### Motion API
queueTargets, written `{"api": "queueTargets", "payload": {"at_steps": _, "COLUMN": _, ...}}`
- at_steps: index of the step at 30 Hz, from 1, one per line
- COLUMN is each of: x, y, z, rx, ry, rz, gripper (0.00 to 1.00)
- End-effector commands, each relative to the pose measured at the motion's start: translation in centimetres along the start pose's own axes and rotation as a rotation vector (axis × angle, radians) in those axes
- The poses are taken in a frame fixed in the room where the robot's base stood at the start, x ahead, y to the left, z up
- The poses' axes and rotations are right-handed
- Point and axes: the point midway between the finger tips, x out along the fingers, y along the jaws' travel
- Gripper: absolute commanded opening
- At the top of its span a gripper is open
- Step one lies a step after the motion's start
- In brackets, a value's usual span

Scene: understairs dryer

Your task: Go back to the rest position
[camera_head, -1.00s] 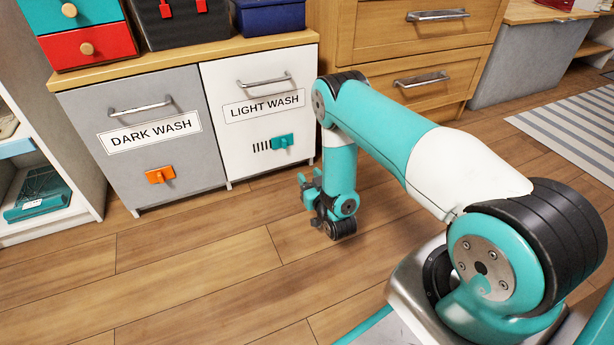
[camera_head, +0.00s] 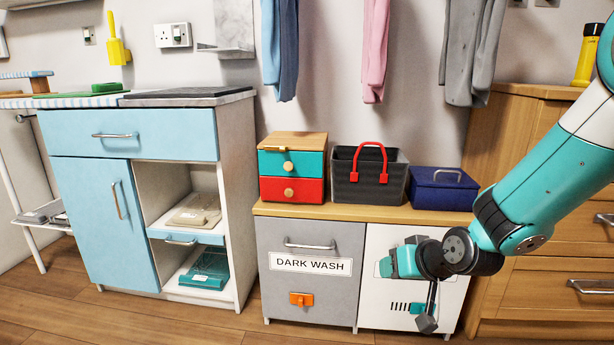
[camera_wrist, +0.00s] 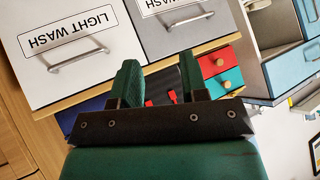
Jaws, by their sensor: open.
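My gripper (camera_head: 388,264) is raised in front of the white light wash bin (camera_head: 378,318) in the head view, pointing left, apart from any object. In the wrist view my gripper (camera_wrist: 157,80) shows two green fingers spread apart with nothing held between them. The wrist picture is turned upside down. The light wash bin (camera_wrist: 88,85) is at its upper left, and the grey dark wash bin (camera_wrist: 190,35) is to the right of it. In the head view the grey dark wash bin (camera_head: 335,240) is shut, and my arm covers part of the light wash front.
On the bin top stand a small drawer box (camera_head: 292,140), a dark basket with a red handle (camera_head: 350,180) and a blue box (camera_head: 443,197). A blue cabinet (camera_head: 90,190) stands left, wooden drawers (camera_head: 560,275) right. Clothes (camera_head: 375,50) hang above.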

Motion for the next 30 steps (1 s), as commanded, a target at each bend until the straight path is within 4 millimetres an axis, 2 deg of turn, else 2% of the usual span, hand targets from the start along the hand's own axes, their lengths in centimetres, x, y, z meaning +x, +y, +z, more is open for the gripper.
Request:
{"api": "queueTargets", "payload": {"at_steps": 1, "x": -4.1, "y": -2.9, "z": -1.2, "rx": -0.026, "ry": -0.059, "rz": -0.04, "gripper": 0.4}}
{"api": "queueTargets", "payload": {"at_steps": 3, "x": -8.4, "y": -6.0, "z": -0.8, "rx": -0.061, "ry": -0.163, "rz": -0.09, "gripper": 0.4}}
{"api": "queueTargets", "payload": {"at_steps": 6, "x": -14.3, "y": -9.4, "z": 0.5, "rx": -0.119, "ry": -0.298, "rz": -0.146, "gripper": 0.4}}
{"api": "queueTargets", "payload": {"at_steps": 9, "x": -19.3, "y": -11.5, "z": 2.1, "rx": -0.177, "ry": -0.411, "rz": -0.183, "gripper": 0.4}}
{"api": "queueTargets", "payload": {"at_steps": 15, "x": -27.5, "y": -13.8, "z": 5.2, "rx": -0.287, "ry": -0.587, "rz": -0.223, "gripper": 0.4}}
{"api": "queueTargets", "payload": {"at_steps": 19, "x": -32.2, "y": -14.4, "z": 7.0, "rx": -0.357, "ry": -0.685, "rz": -0.233, "gripper": 0.4}}
{"api": "queueTargets", "payload": {"at_steps": 21, "x": -33.1, "y": -14.9, "z": 5.3, "rx": -0.347, "ry": -0.684, "rz": -0.232, "gripper": 0.4}}
{"api": "queueTargets", "payload": {"at_steps": 26, "x": -35.6, "y": -15.8, "z": 2.8, "rx": -0.346, "ry": -0.683, "rz": -0.232, "gripper": 0.4}}
{"api": "queueTargets", "payload": {"at_steps": 30, "x": -38.3, "y": -16.9, "z": -0.1, "rx": -0.346, "ry": -0.682, "rz": -0.232, "gripper": 0.4}}
